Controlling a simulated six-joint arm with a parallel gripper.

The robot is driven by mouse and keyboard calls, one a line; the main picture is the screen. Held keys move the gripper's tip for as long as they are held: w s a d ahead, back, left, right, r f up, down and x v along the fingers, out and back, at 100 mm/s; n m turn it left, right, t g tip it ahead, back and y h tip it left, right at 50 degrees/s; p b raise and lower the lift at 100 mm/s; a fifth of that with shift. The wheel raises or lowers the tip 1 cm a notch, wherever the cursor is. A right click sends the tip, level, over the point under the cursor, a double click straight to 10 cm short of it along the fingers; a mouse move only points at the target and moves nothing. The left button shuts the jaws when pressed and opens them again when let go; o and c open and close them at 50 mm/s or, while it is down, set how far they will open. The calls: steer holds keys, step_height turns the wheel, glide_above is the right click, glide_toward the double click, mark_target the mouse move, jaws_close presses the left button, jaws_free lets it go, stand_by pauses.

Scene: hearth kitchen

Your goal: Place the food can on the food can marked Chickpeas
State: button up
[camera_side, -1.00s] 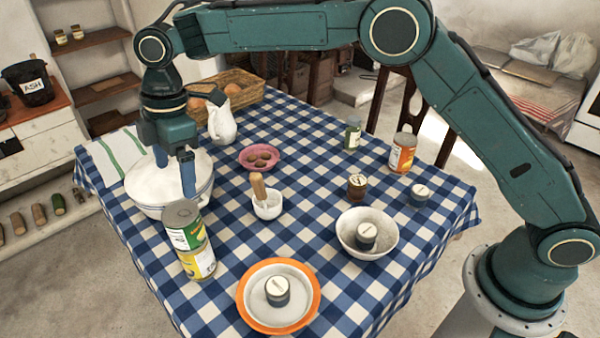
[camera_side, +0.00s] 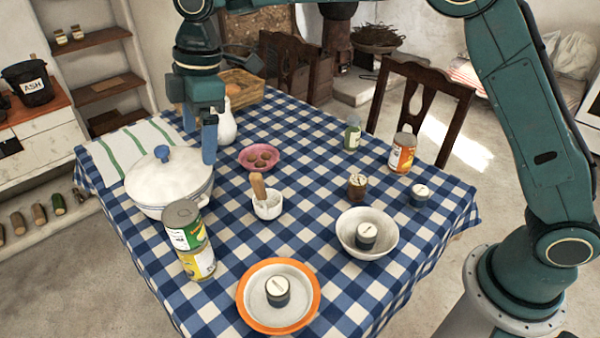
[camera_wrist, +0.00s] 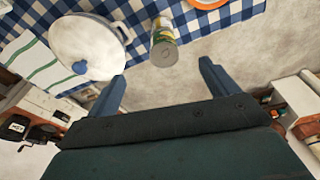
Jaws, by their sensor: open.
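A food can with a green and white label (camera_side: 190,236) stands upright on a second food can with a yellow label (camera_side: 199,264) at the table's front left. The two look closely aligned; the lettering is too small to read. The stack also shows in the wrist view, where the upper can's grey lid (camera_wrist: 165,54) faces me. My gripper (camera_side: 199,138) is open and empty, raised above and behind the stack, near the lidded pot. Its fingers are clear of the cans. Another food can with an orange and white label (camera_side: 402,155) stands at the back right.
A white lidded pot (camera_side: 150,197) with a blue knob stands just behind the stack. A mortar (camera_side: 268,208), an orange-rimmed plate (camera_side: 312,308) and a grey bowl (camera_side: 385,246) each holding a small jar, and a pink bowl (camera_side: 247,165) also occupy the checked table.

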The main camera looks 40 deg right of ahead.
steer(key=s+d+r+m+t, duration=0.3)
steer(key=s+d+r+m, duration=0.55)
steer(key=s+d, duration=0.6)
steer(key=s+d+f+m+t+h, duration=0.1)
steer(key=s+d+f+m, duration=0.1)
steer(key=s+d, duration=0.4)
steer(key=s+d+f+m+t, duration=0.1)
steer(key=s+d+f+m, duration=0.2)
steer(key=s, duration=0.8)
steer(key=d+m, duration=0.2)
steer(key=d, duration=0.1)
steer(key=shift+s+h, duration=0.2)
steer(key=shift+h, duration=0.2)
